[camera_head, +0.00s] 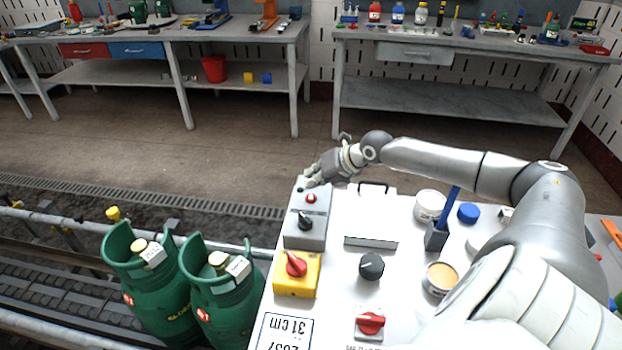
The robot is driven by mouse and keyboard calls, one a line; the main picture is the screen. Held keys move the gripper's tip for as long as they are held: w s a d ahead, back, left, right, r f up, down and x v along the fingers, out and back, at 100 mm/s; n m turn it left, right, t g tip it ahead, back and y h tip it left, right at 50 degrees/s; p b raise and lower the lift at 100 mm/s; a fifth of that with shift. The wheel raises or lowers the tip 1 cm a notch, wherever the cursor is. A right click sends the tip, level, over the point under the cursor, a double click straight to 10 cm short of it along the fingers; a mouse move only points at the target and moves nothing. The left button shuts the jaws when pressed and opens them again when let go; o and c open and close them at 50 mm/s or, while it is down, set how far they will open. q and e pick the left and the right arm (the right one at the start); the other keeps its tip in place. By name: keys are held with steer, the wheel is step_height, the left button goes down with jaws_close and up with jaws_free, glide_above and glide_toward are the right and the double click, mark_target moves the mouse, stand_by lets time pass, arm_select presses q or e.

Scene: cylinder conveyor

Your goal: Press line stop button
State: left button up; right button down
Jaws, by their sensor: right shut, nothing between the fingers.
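A grey control box (292,232) stands at the far left corner of the white panel. It carries a small red button (311,198) and a black selector knob (305,222). My right gripper (311,181) is shut and empty, with its fingertips over the far end of this box, just beyond the red button. I cannot tell whether the fingertips touch the box. Which control is the line stop button is not readable. My left gripper is not in view.
Green gas cylinders (218,290) stand on the conveyor (60,285) left of the panel. The white panel (335,290) also holds a black knob (371,266), a red switch (370,324), tins and a blue-handled tool. Workbenches line the back; the floor between is clear.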

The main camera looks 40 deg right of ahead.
mark_target(313, 194)
step_height(313, 194, up, 4)
steer(key=shift+f+p, duration=0.25)
steer(key=shift+p, duration=0.75)
